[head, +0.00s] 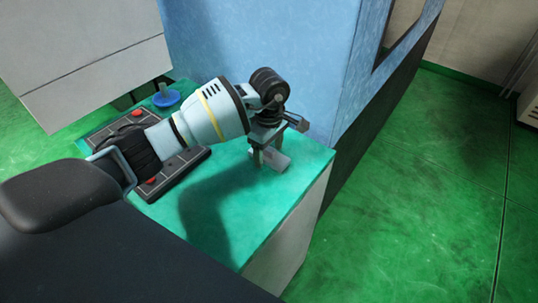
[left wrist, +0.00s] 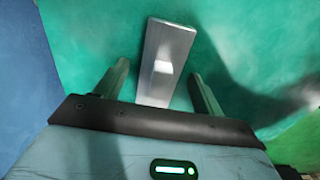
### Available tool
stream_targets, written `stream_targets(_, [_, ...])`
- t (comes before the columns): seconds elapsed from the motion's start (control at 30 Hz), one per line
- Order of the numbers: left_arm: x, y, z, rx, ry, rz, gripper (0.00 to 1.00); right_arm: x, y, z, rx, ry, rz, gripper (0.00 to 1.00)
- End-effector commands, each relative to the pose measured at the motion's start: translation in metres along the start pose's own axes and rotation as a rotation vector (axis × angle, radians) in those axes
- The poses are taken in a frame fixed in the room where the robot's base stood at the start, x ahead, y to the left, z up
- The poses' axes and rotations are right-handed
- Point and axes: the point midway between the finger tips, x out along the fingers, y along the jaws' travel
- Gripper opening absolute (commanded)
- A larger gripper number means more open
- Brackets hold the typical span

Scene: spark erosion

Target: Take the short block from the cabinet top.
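The short block (head: 279,160) is a pale grey metal bar lying on the green cabinet top (head: 235,225), near its right edge. My left gripper (head: 265,158) points down over it and partly hides it. In the left wrist view the block (left wrist: 166,55) lies lengthwise between the two spread fingers of the gripper (left wrist: 160,72) and reaches beyond their tips. Clear gaps show on both sides of it, so the gripper is open and empty. I cannot tell exactly how high the fingertips are above the top. My right gripper is not in view.
A dark panel with red buttons (head: 151,181) lies on the cabinet top, left of the gripper and partly behind my arm. A blue round piece (head: 166,97) stands behind. A blue machine wall (head: 265,40) rises close behind the gripper. The front of the top is bare.

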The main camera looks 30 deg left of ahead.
Motion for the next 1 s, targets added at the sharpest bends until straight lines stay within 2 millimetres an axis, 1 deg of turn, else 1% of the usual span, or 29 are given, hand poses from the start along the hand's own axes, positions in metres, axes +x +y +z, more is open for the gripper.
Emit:
stream_targets(0.03, [0.000,0.000,0.000,0.000,0.000,0.000,0.64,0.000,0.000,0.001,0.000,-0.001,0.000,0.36])
stream_targets(0.07, [0.000,0.000,0.000,0.000,0.000,0.000,0.60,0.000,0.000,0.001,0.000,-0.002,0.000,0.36])
stream_targets(0.4, [0.000,0.000,0.000,0.000,0.000,0.000,0.15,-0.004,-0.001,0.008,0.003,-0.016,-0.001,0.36])
stream_targets(0.43, [-0.001,0.000,0.000,0.000,0.000,0.000,0.12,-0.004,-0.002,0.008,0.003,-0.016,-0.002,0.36])
stream_targets(0.77, [-0.004,0.001,0.000,0.000,0.000,0.002,0.12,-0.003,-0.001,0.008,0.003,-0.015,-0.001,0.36])
stream_targets(0.87, [-0.010,0.001,0.000,0.000,0.000,0.002,0.12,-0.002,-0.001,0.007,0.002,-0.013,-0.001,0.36])
stream_targets(1.0, [-0.027,0.001,-0.001,0.000,0.001,0.004,0.12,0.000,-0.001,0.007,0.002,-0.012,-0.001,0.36])
